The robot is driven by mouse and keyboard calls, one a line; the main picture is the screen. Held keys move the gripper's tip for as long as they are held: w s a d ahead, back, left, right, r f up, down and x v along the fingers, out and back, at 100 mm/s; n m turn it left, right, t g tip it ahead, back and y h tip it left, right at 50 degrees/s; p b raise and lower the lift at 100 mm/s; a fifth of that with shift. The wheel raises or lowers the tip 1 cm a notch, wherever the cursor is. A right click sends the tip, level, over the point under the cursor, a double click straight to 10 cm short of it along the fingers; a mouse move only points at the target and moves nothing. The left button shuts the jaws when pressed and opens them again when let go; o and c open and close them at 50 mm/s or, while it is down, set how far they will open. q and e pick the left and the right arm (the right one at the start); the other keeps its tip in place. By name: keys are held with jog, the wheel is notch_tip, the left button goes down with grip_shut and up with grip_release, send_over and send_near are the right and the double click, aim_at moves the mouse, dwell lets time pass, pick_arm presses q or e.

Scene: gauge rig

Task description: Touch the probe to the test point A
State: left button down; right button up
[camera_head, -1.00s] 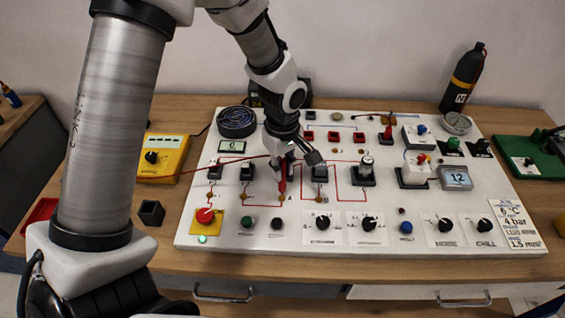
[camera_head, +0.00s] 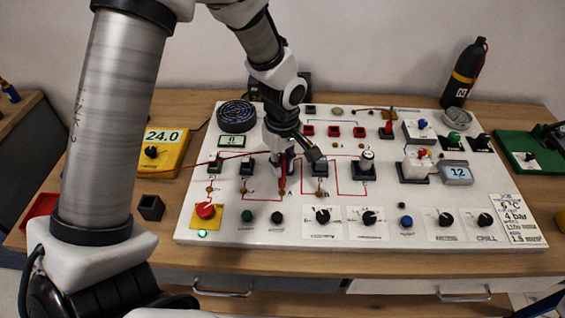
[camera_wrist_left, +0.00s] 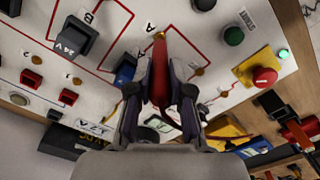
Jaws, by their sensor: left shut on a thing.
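My left gripper (camera_head: 284,160) is shut on the red probe (camera_head: 283,182) above the white panel (camera_head: 300,208). In the left wrist view, the probe (camera_wrist_left: 162,70) sits between the fingers of the gripper (camera_wrist_left: 161,92), its tip pointing at the panel. The brass test point A (camera_head: 281,192) lies at the probe's tip, beside the printed letter A; it also shows in the left wrist view (camera_wrist_left: 160,35). The tip appears to be touching it. The yellow meter (camera_head: 163,155) reads 24.0. My right gripper is out of view.
A red lead runs from the meter to the probe. A red button on a yellow base (camera_head: 205,210) and several knobs line the panel's front. A black bottle (camera_head: 465,75) stands behind.

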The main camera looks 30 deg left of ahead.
pick_arm(q)
notch_tip(320, 180, up, 8)
jog(key=p, duration=0.6)
